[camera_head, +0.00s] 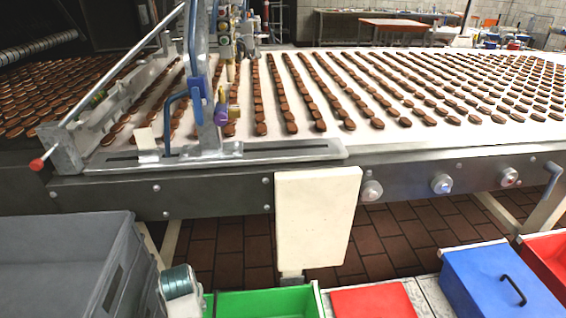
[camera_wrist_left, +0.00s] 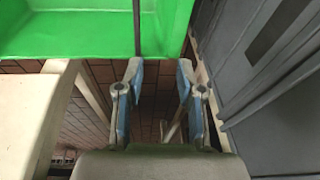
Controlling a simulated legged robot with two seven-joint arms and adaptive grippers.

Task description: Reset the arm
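My left gripper (camera_wrist_left: 158,85) shows in the left wrist view with its two blue-padded fingers spread apart. Nothing is between the fingers, only the brick-coloured floor behind them. The green bin (camera_wrist_left: 105,28) lies beyond and to the left of the fingers, and the grey crate (camera_wrist_left: 265,85) is to their right. In the head view a teal and grey part (camera_head: 180,283) stands between the grey crate (camera_head: 65,265) and the green bin (camera_head: 262,302); I cannot tell if it is my left gripper. My right gripper is in neither view.
A conveyor (camera_head: 415,152) with rows of brown biscuits spans the back. A cream board (camera_head: 315,220) hangs at its front. A red lid (camera_head: 372,302), a blue box (camera_head: 500,280) with a black handle and a red box (camera_head: 550,258) stand at the lower right.

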